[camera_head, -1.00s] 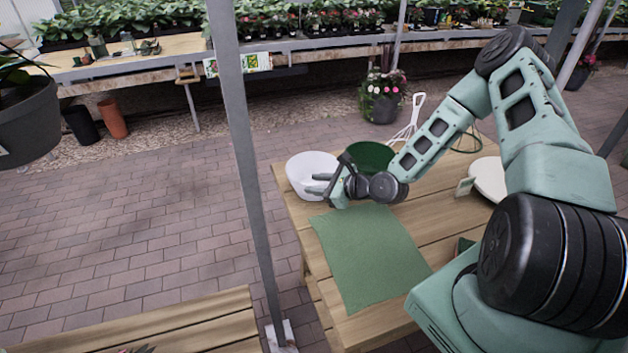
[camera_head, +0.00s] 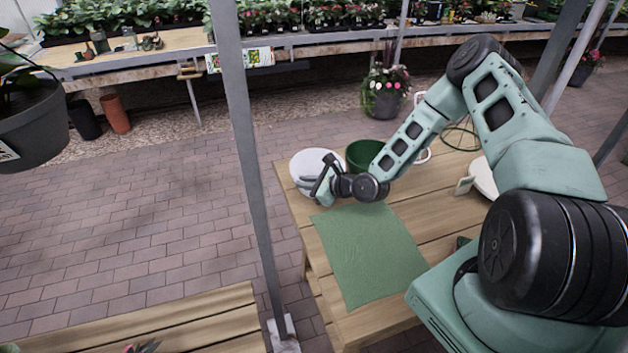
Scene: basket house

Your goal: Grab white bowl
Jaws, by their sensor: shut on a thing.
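The white bowl (camera_head: 308,160) is near the far left corner of the wooden table. My gripper (camera_head: 312,184) is at the bowl's near right side, with its fingers reaching left over the rim. The gripper is shut on the bowl's near wall, though the exact contact is small in the picture. My wrist hides part of the bowl's right side. I cannot tell whether the bowl touches the table.
A green pot (camera_head: 364,153) stands just right of the bowl, behind my forearm. A green mat (camera_head: 370,250) lies on the table (camera_head: 440,205) in front. A white round thing (camera_head: 484,176) is at the right. A grey post (camera_head: 243,150) rises left of the table.

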